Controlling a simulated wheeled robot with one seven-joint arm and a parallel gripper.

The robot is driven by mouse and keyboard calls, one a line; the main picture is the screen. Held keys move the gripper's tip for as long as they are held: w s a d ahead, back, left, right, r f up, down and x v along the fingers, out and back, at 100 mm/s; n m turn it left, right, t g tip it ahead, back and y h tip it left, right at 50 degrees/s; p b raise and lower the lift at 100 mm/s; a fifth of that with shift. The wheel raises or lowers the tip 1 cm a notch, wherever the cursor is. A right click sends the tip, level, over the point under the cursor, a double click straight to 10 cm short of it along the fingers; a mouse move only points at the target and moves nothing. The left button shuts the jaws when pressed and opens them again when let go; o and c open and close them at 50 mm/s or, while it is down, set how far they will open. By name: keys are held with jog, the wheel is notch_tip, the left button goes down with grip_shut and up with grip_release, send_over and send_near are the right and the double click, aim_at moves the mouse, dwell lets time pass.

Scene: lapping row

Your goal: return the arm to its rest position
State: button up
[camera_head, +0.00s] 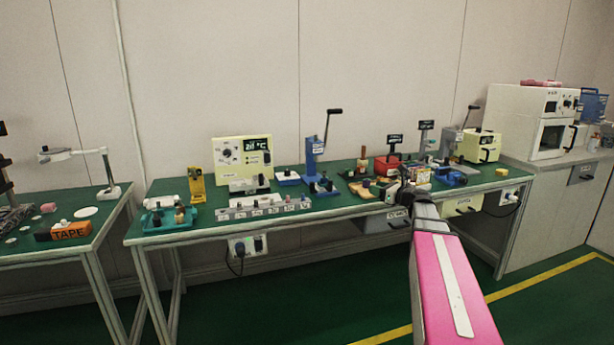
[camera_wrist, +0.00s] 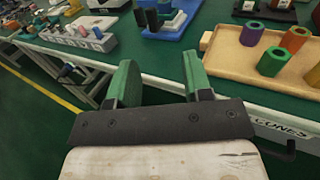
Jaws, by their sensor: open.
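My pink arm reaches forward from the lower right in the head view, with my gripper (camera_head: 408,188) at the front edge of the long green-topped bench (camera_head: 338,204). In the wrist view my gripper (camera_wrist: 160,82) has two green fingers spread wide apart. Nothing is between them; bench edge and floor show in the gap. The fingers are close to the bench's front edge, left of a tan tray (camera_wrist: 234,60) holding several coloured cylinders.
A drawer labelled CONES (camera_wrist: 285,130) is below the bench edge. A blue stand (camera_wrist: 168,22) with dark cylinders is ahead. A hand press (camera_head: 316,150) and a cream controller (camera_head: 242,160) stand further left. Green floor in front is clear. A second table (camera_head: 85,240) stands left.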

jog(key=s+a+f+n+g+h, duration=0.2)
jog(key=s+a+f+n+g, duration=0.3)
jog(key=f, duration=0.4)
jog(key=s+a+f+n+g+h, duration=0.25)
jog(key=s+a+f+n, duration=0.25)
jog(key=s+f+n, duration=0.3)
jog(key=s+d+f+n+g+h, duration=0.1)
jog(key=s+f+n+g+h, duration=0.4)
jog(key=s+f+n+h, duration=0.3)
jog(key=s+f+n, duration=0.4)
jog(key=s+n, duration=0.1)
jog(key=s, duration=0.2)
jog(key=shift+n, duration=0.4)
jog(key=shift+d+f, duration=0.1)
